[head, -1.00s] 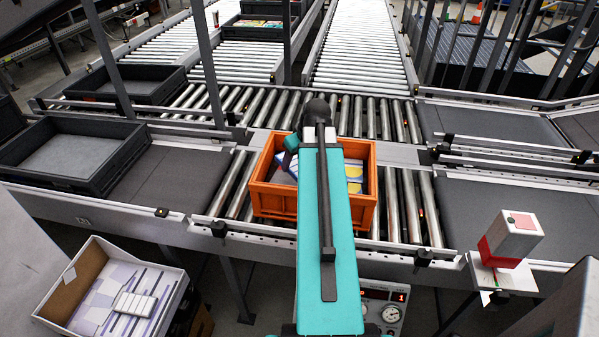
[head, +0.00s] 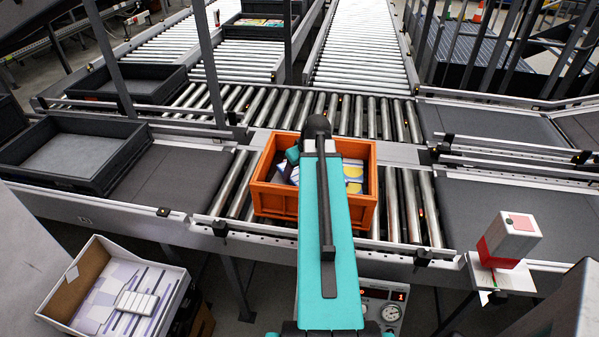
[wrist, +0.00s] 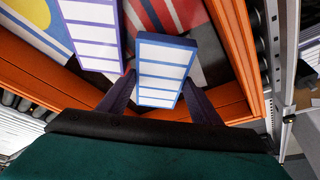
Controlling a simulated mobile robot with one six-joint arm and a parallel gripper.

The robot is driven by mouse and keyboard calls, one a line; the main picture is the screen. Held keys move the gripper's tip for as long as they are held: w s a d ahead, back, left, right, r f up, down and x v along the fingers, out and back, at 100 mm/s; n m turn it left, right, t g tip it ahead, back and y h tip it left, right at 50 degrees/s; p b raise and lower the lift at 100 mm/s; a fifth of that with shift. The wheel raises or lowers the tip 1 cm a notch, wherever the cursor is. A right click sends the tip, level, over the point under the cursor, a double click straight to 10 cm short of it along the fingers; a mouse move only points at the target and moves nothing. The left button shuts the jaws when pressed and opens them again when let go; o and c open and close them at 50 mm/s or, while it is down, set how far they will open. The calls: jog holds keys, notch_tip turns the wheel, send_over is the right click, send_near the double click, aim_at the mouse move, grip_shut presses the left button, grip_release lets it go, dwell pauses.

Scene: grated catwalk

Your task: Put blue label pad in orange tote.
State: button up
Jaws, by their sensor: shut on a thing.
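The blue label pad (wrist: 162,70), white labels with blue edges, is between the two dark fingers of my gripper (wrist: 160,88) in the wrist view. My gripper is shut on it, over the inside of the orange tote (wrist: 240,50). In the head view the orange tote (head: 276,203) stands on the rollers, and my teal arm hides its middle. The gripper's fingers and the held pad cannot be made out there. I cannot tell whether the pad touches the things below it.
A purple-edged label pad (wrist: 92,32) and other flat printed items lie in the tote, left of and beyond the held pad. A cardboard box (head: 68,283) with a pale label pad (head: 136,302) stands lower left. A black tray (head: 98,185) sits on the left belt.

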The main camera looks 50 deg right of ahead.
jog(key=shift+f, duration=0.9)
jog(key=shift+f, duration=0.1)
jog(key=o, duration=0.9)
jog(key=shift+c, duration=0.2)
jog(key=b+v, duration=0.1)
jog(key=v, duration=1.1)
jog(key=shift+b, duration=0.4)
jog(key=shift+s, duration=0.1)
